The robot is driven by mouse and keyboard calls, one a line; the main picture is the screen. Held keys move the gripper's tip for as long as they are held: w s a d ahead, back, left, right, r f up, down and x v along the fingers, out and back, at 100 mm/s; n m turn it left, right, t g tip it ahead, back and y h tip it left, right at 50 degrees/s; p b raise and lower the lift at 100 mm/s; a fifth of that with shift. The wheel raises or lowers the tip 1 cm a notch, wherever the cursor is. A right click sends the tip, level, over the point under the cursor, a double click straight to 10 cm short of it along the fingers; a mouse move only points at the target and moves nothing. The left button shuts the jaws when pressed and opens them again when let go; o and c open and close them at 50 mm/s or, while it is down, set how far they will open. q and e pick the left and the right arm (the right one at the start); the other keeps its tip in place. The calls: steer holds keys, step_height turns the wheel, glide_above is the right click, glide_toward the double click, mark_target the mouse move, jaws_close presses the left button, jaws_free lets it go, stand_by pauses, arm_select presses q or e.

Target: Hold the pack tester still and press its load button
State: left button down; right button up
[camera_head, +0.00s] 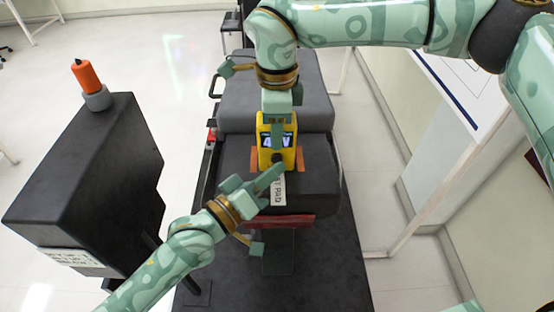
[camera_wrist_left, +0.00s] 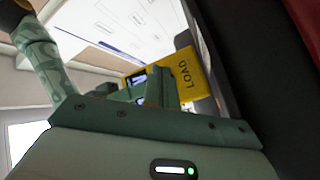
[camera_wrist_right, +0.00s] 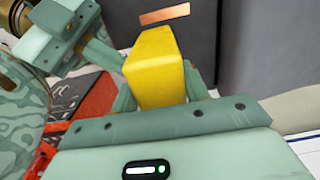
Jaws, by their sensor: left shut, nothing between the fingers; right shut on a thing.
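The yellow pack tester (camera_head: 289,156) stands upright on a dark pad in the middle of the head view, its small lit screen (camera_head: 277,141) facing me. My right gripper (camera_head: 277,122) comes from above and is shut on the tester's upper part; the right wrist view shows the yellow body (camera_wrist_right: 157,65) between its fingers. My left gripper (camera_head: 276,168) is shut and empty, its tips at the tester's lower front. The left wrist view shows the tester's face with the word LOAD (camera_wrist_left: 183,73) beside the fingers. The load button itself is hidden by the left fingertips; I cannot tell whether they touch it.
A white label (camera_head: 279,192) lies on the pad's front. A grey block (camera_head: 300,95) is behind the tester. A white board (camera_head: 450,85) stands at the right.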

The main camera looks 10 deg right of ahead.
arm_select(q)
steer(key=shift+w+a, duration=0.15)
steer(key=shift+w, duration=0.1)
steer(key=shift+s+f, duration=0.3)
steer(key=shift+s, duration=0.3)
steer(key=shift+s+a+r, duration=0.1)
steer(key=shift+s+a, duration=0.1)
steer(key=shift+s, duration=1.25)
arm_select(e)
steer(key=shift+w+d+f, duration=0.25)
steer(key=shift+w+f, duration=0.05)
steer(key=shift+w, duration=0.25)
steer(key=o, duration=1.2)
steer(key=shift+a, duration=0.1)
steer(key=shift+o, duration=0.2)
